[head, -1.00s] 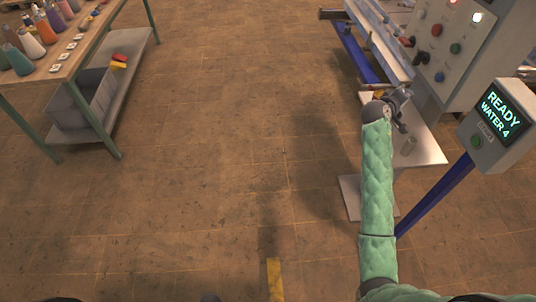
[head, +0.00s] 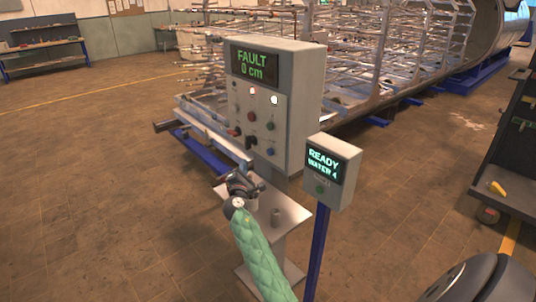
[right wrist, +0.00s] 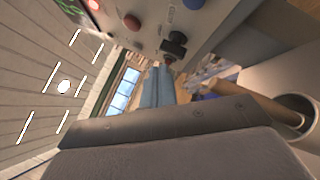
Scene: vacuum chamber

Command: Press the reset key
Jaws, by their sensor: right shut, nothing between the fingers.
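I cannot read the labels, so I cannot tell which one is the reset key. My right gripper (head: 237,180) is shut and empty, below the box's lower left corner and apart from the controls. The right wrist view looks up along the box's face, with a red button (right wrist: 132,22), a blue button (right wrist: 193,4) and a black control (right wrist: 174,46). My left gripper is out of view.
A smaller box (head: 331,172) on a blue post reads "READY WATER 4" and has a green button. A long rack (head: 340,50) stands behind. Floor at left is clear.

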